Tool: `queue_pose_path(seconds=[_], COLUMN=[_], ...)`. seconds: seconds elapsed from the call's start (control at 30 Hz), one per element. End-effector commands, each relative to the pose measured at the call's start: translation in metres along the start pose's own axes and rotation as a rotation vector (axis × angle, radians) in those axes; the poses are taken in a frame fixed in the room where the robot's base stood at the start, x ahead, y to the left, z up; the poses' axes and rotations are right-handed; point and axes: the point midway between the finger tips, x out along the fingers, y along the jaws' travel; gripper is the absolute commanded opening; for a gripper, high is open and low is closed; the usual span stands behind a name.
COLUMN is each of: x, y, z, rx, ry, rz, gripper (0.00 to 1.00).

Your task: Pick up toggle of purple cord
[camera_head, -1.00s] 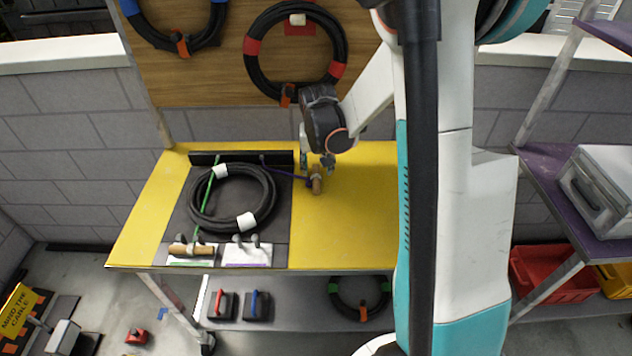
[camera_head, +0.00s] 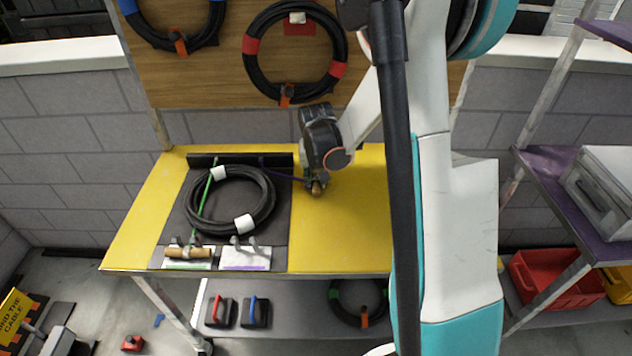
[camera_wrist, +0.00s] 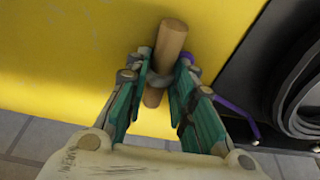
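The wooden toggle (camera_head: 316,189) of the purple cord lies at the middle of the yellow table. In the wrist view the toggle (camera_wrist: 170,42) is a tan cylinder with a grey band near its middle. The purple cord (camera_wrist: 237,108) runs from it toward the black mat, and in the head view the cord (camera_head: 285,175) leads left to a black bar. My gripper (camera_wrist: 162,68) is open, with its green-lined fingers on either side of the toggle. The fingers partly hide it, and I cannot tell whether they touch it.
A coiled black cable (camera_head: 268,208) with white bands lies on the black mat, with a green cord across it. Another wooden toggle (camera_head: 187,253) sits in hooks at the left front. The yellow table (camera_head: 345,235) is clear on the right.

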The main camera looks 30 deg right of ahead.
Motion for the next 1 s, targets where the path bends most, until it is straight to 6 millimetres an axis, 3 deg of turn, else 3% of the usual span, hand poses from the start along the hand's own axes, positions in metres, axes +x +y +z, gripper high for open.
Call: queue_pose_path(seconds=[0.33,0.53,0.67,1.0], x=[-0.002,-0.018,-0.041,-0.130], y=[0.000,0.000,0.000,0.000], z=[-0.001,-0.004,-0.011,-0.036], rx=[0.000,0.000,0.000,0.000], ry=[0.000,0.000,0.000,0.000], rz=[0.000,0.000,0.000,0.000], gripper=[0.00,0.00,0.00,0.00])
